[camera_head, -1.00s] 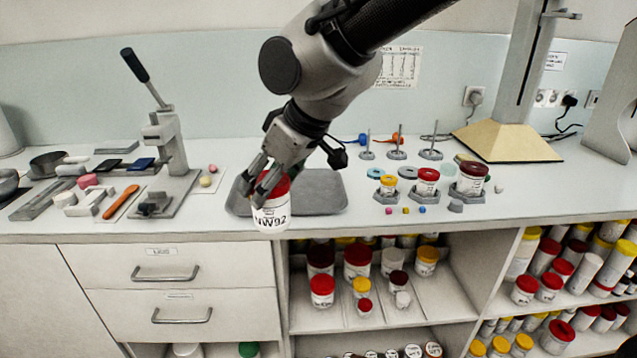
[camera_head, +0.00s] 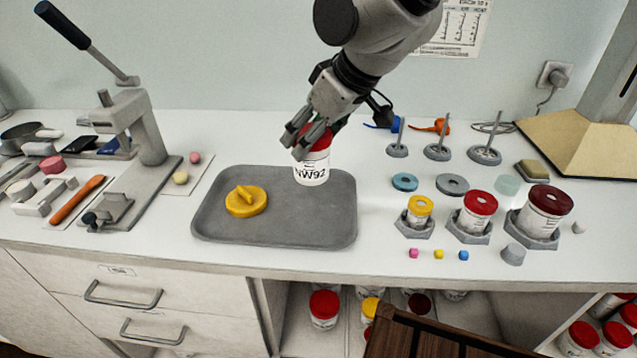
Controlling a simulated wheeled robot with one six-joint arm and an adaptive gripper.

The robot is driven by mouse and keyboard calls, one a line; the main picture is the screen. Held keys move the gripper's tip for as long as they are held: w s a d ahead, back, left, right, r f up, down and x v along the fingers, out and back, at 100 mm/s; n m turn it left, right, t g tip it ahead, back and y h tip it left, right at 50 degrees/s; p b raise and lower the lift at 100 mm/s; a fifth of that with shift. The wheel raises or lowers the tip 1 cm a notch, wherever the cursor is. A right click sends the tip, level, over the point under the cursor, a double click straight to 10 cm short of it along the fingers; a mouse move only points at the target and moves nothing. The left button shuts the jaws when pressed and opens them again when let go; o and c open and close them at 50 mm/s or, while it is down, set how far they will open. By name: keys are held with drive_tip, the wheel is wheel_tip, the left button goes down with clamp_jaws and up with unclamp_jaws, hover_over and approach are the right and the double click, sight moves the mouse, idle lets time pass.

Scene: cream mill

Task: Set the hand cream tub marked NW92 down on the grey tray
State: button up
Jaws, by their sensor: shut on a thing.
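The hand cream tub (camera_head: 311,171) is white with a red lid and the marking NW92 facing me. My gripper (camera_head: 309,139) is shut on it at the lid and holds it upright. The grey tray (camera_head: 285,226) lies on the white counter in the middle of the view. The tub shows over the tray's back right part; I cannot tell whether its base touches the tray. A yellow round piece with a raised handle (camera_head: 246,201) lies on the tray's left part.
A lever press (camera_head: 138,130) stands left of the tray. Right of it, several lidded tubs sit in grey holders, such as a yellow-lidded one (camera_head: 418,212). Small coloured cubes (camera_head: 438,254) lie near the front edge. The tray's middle and front are bare.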

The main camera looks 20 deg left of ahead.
sight(314, 170)
wheel_tip(314, 170, down, 8)
drive_tip(key=shift+f, duration=0.1)
drive_tip(key=shift+f, duration=0.1)
idle(0.3)
drive_tip(key=o, duration=1.1)
drive_tip(key=shift+o, duration=0.2)
drive_tip(key=shift+s+d+r, duration=0.1)
drive_tip(key=shift+d+r, duration=0.1)
drive_tip(key=shift+r, duration=0.25)
drive_tip(key=v, duration=1.1)
drive_tip(key=shift+d+r, duration=0.1)
drive_tip(key=shift+r, duration=0.05)
